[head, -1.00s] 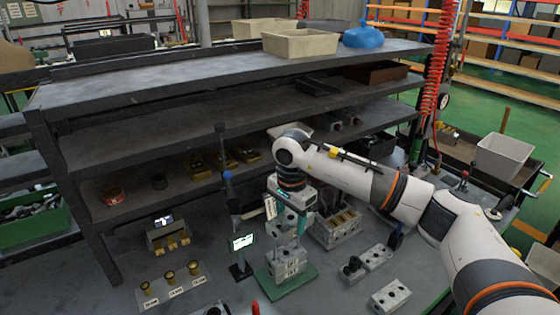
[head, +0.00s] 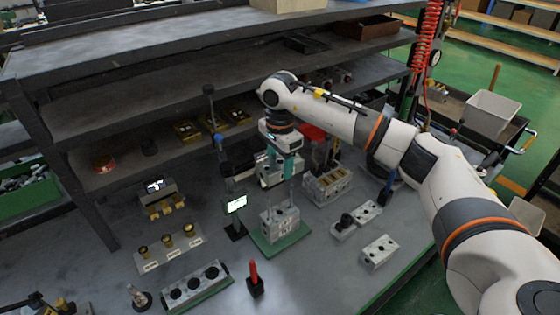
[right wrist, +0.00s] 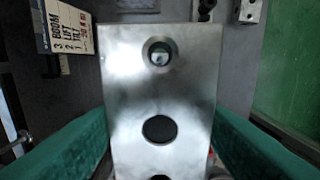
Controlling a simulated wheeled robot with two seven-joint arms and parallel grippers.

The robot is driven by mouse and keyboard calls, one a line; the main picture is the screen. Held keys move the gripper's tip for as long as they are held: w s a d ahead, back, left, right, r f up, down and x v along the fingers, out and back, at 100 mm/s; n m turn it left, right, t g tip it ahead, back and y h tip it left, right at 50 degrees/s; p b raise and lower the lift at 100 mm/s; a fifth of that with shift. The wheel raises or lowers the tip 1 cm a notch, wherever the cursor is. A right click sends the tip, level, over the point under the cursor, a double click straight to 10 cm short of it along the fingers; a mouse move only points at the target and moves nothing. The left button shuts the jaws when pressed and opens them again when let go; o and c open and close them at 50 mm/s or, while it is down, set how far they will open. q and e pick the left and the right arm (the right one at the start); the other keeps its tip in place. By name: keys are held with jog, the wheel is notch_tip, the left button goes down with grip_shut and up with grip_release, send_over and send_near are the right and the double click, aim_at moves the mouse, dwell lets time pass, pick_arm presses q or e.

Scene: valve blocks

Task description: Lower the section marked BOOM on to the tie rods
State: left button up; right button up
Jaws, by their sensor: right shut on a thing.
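My right gripper (head: 272,158) is shut on a grey metal valve section (head: 283,174) in the head view. The section hangs above the stack, with a gap below it. The stack is a grey block (head: 280,226) on a green base plate (head: 270,248), with thin tie rods (head: 291,197) standing up from it. In the right wrist view, the held section (right wrist: 158,90) shows a bright face with holes, between teal fingers. I cannot read a mark on it. An order card (right wrist: 70,25) there reads 3 BOOM, 2 LIFT, 1 TILT. My left gripper is not in view.
A block with slots (head: 327,186) and smaller blocks (head: 379,251) lie to the right. Brass fittings (head: 167,245) and a red-topped tool (head: 255,280) are nearer. The shelf (head: 150,125) stands behind.

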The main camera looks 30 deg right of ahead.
jog(key=b, duration=0.3)
send_over(280, 213)
jog(key=shift+w+d+f, duration=0.1)
jog(key=shift+f, duration=2.25)
jog(key=shift+b, duration=0.35)
jog(key=shift+f+b, duration=3.8)
jog(key=shift+f, duration=1.45)
jog(key=o, duration=1.4)
